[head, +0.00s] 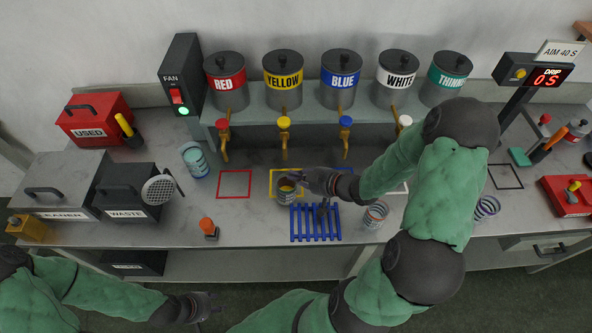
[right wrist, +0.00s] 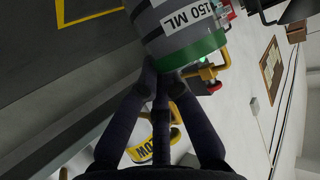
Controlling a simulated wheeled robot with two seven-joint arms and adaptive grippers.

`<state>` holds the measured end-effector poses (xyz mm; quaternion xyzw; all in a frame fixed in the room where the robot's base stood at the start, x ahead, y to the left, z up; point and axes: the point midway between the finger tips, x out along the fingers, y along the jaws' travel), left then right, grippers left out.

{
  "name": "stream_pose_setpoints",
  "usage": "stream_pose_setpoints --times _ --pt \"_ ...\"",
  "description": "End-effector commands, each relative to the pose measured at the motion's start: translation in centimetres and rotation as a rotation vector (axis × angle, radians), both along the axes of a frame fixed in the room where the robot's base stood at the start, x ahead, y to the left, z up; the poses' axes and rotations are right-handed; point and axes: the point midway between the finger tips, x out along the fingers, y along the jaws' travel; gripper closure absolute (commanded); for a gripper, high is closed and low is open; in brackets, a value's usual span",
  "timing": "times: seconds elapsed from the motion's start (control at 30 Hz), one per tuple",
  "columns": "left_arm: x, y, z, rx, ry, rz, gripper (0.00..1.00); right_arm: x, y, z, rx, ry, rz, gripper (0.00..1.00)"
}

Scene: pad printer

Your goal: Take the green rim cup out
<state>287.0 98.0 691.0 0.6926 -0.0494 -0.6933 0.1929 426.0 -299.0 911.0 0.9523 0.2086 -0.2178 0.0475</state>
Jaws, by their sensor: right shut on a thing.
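The green rim cup (right wrist: 185,40) is grey with a white "150 ML" label and a green band at one end in the right wrist view. In the head view the cup (head: 287,192) is over the front of the yellow-outlined square (head: 272,172), below the yellow tap, with yellowish contents. My right gripper (head: 305,181) is shut on this cup from its right side; its fingers (right wrist: 160,78) meet the cup by the green band. I cannot tell whether the cup touches the counter. My left gripper (head: 205,304) is away in front of the counter, apart from the cup; its jaws are unclear.
A blue slatted rack (head: 316,224) lies just in front of the cup. Other cups stand at left (head: 195,161), right of the rack (head: 375,215) and far right (head: 486,208). The yellow tap (head: 284,135) hangs behind. Bare counter lies around the red-outlined square (head: 234,171).

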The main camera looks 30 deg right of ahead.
Motion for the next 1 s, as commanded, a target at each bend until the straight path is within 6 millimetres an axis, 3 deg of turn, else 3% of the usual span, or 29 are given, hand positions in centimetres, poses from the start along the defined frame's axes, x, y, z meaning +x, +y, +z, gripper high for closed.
stream_pose_setpoints --times 0.6,1.0 --pt "0.0 0.0 0.2 0.0 0.0 0.0 0.6 -3.6 2.2 0.0 0.001 0.001 0.0 1.0" --pt "0.0 0.0 0.3 0.0 0.0 0.0 0.6 -4.1 2.5 0.0 -0.001 0.0 0.0 1.0"
